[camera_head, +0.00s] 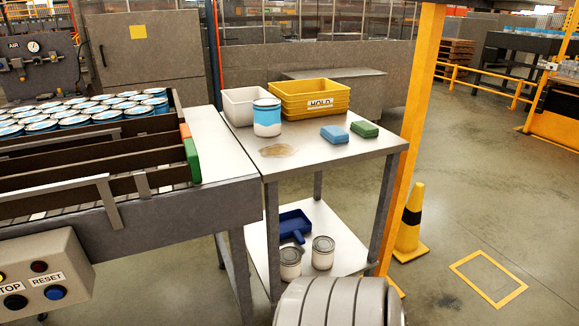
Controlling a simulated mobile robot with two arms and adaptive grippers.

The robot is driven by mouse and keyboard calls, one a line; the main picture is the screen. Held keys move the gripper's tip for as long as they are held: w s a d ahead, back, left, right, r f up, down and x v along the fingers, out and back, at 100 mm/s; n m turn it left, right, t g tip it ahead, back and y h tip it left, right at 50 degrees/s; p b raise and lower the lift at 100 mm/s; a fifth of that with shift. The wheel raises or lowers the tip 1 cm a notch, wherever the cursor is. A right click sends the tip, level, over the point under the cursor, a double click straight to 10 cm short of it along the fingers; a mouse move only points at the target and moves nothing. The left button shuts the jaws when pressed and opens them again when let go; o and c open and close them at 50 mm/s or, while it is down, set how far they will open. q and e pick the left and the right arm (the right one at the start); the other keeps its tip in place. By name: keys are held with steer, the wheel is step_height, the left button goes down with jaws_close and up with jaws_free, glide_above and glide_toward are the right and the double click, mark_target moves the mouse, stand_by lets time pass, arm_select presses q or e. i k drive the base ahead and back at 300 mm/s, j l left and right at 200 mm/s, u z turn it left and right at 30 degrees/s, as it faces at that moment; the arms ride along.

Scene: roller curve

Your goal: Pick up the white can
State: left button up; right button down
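A white can (267,129) with a blue band and a blue rim stands upright on the metal side table (340,153), left of its middle. It is just in front of a white bin (238,107) and a stack of yellow bins (309,92) labelled HOLD. Two pale grey-white cans, a left one (290,264) and a right one (323,253), stand on the table's lower shelf (258,245). Neither of my grippers is in view.
The roller conveyor (230,190) with many blue-topped cans is left. An orange post (411,130) and yellow cone (410,222) stand right. Open floor lies beyond.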

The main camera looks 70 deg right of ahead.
mark_target(291, 256)
steer(key=z, duration=2.35)
